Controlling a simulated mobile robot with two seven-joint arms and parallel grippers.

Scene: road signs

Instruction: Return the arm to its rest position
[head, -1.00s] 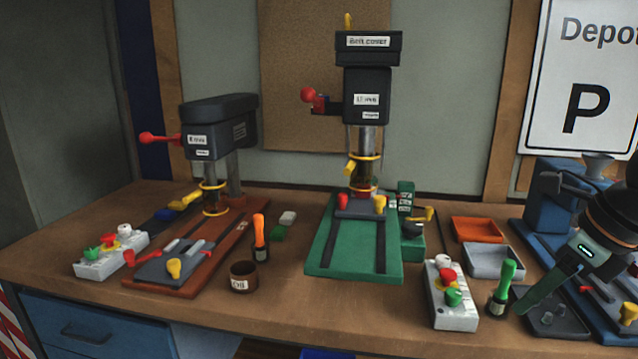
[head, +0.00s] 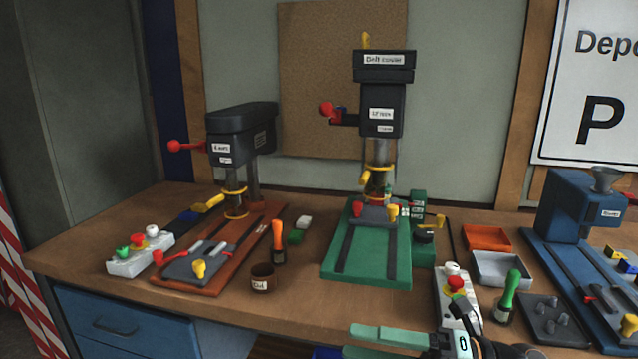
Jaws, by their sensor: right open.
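My right gripper (head: 350,341) is low at the bottom edge of the head view, right of the middle. Its two pale green fingers point left and stand apart, with nothing between them. The black wrist behind it is partly cut off by the bottom edge. It overlaps the lower part of the right grey button box (head: 453,290) in the picture. My left gripper is not in view.
The wooden bench (head: 310,300) carries a green-based drill press (head: 340,262), a brown-based one (head: 190,285) and a blue machine (head: 570,205). A green-handled tool (head: 511,288) stands near my right wrist. A blue drawer (head: 120,325) is under the bench.

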